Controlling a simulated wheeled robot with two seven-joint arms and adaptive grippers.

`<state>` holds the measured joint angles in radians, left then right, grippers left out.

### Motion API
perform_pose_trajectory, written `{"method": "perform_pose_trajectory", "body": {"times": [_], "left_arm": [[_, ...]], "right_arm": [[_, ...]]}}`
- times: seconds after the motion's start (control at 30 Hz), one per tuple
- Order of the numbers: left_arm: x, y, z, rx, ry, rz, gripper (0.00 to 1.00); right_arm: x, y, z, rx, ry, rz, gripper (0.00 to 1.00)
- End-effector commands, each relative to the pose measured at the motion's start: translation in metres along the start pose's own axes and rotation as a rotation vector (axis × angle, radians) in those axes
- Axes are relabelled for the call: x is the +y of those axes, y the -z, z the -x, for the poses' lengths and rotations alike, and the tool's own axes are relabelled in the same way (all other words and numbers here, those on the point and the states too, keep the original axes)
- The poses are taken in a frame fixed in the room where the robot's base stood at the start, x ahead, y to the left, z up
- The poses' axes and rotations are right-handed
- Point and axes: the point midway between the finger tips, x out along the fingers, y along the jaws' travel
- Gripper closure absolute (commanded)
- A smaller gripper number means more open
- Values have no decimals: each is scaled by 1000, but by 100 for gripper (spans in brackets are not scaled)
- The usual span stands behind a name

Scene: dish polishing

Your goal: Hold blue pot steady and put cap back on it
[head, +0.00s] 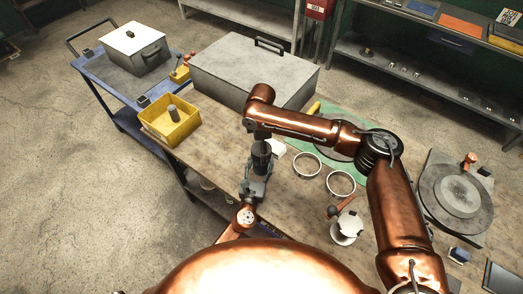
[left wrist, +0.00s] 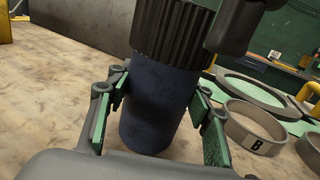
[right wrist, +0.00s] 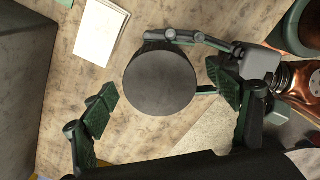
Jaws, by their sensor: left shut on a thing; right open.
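The blue pot (left wrist: 155,105) stands upright on the wooden table, with my left gripper (left wrist: 158,115) shut around its body. The dark ribbed cap (left wrist: 172,35) sits on top of the pot, apparently touching it; whether it is fully seated I cannot tell. In the right wrist view the cap (right wrist: 160,83) shows its round grey top. My right gripper (right wrist: 162,100) is open above it, its fingers on either side and apart from the cap. In the head view, my left gripper (head: 257,176) and right gripper (head: 259,133) are stacked at the pot, which they mostly hide.
Two metal rings (head: 307,164) lie right of the pot near a green mat (head: 347,123). A white pad (right wrist: 101,32) lies close by. A large grey box (head: 250,75) stands behind, and a yellow bin (head: 168,122) at left. A round turntable (head: 457,195) is at right.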

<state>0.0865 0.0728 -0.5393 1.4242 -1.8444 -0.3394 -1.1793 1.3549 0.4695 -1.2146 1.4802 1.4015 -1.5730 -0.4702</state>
Motion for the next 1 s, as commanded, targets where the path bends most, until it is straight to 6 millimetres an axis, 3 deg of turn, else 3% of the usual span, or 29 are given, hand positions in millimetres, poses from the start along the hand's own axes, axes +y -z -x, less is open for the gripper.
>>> {"method": "perform_pose_trajectory", "body": {"times": [0.3, 0.5, 0.7, 0.97, 1.0], "left_arm": [[0, 1, 0, 2, 0, 0, 100], [0, 1, 0, 2, 0, 0, 100], [0, 1, 0, 2, 0, 0, 100], [0, 1, 0, 2, 0, 0, 100], [0, 1, 0, 2, 0, 0, 51]], "right_arm": [[1, 0, 65, 1, -4, 1, 19], [0, 0, 96, 1, -3, 0, 19], [0, 0, 109, 1, -1, 0, 19], [0, 0, 110, 1, 0, 0, 19], [0, 0, 110, 1, -1, 0, 19]]}}
